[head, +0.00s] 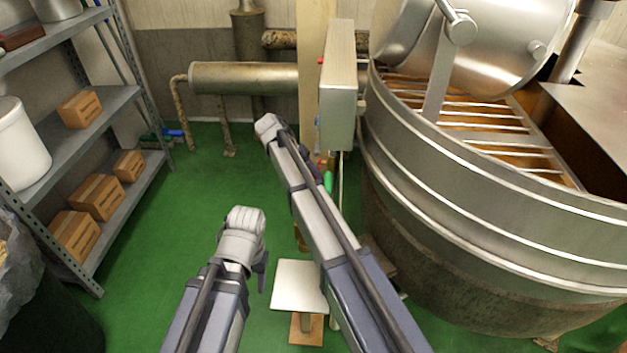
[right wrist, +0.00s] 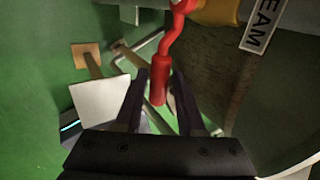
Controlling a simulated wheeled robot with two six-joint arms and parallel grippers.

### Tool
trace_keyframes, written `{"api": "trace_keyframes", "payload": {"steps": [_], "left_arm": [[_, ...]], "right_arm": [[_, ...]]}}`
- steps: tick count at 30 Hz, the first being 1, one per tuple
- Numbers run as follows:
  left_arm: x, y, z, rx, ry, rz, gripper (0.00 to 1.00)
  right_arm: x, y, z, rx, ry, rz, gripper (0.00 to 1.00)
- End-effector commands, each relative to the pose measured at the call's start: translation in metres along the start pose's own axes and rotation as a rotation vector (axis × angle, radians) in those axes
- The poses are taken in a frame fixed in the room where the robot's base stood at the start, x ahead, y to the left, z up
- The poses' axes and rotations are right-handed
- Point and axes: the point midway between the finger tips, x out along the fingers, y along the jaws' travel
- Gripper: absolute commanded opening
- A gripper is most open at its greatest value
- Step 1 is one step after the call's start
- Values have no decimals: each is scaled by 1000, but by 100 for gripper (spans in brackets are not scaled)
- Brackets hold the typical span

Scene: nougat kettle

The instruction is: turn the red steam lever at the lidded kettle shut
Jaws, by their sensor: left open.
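The red steam lever (right wrist: 161,78) shows in the right wrist view, its thick grip hanging down from a bent stem. My left gripper (head: 258,268) hangs open and empty at the lower middle.
A grey control box (head: 338,88) stands left of the kettle. A white plate on a stand (head: 298,287) is below my right arm. Shelving with cardboard boxes (head: 97,196) lines the left. Green floor (head: 190,215) between is clear. A label reading "EAM" (right wrist: 262,22) hangs near the lever.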

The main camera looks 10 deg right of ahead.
Motion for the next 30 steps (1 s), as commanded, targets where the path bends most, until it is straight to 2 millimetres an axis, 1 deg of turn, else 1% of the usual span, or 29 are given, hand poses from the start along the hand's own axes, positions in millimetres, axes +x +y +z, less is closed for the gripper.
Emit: {"api": "trace_keyframes", "payload": {"steps": [6, 11, 14, 24, 27, 30], "left_arm": [[-1, 0, 0, 0, 0, 0, 50], [-9, -1, 0, 0, 0, 0, 50], [-18, -2, 1, 0, 0, 0, 50], [-58, -6, 3, 0, 0, 0, 50], [-64, -6, 4, 0, 0, 0, 50], [-66, -6, 4, 0, 0, 0, 50]], "right_arm": [[-1, 0, -1, -1, 1, 1, 38], [-10, -1, -1, -2, 0, 1, 38], [-21, -1, 0, -2, 0, 1, 38], [-69, -2, 0, -2, 1, 1, 38], [-77, -1, 0, -1, 1, 1, 38], [-79, 0, 0, 0, 1, 0, 38]]}}
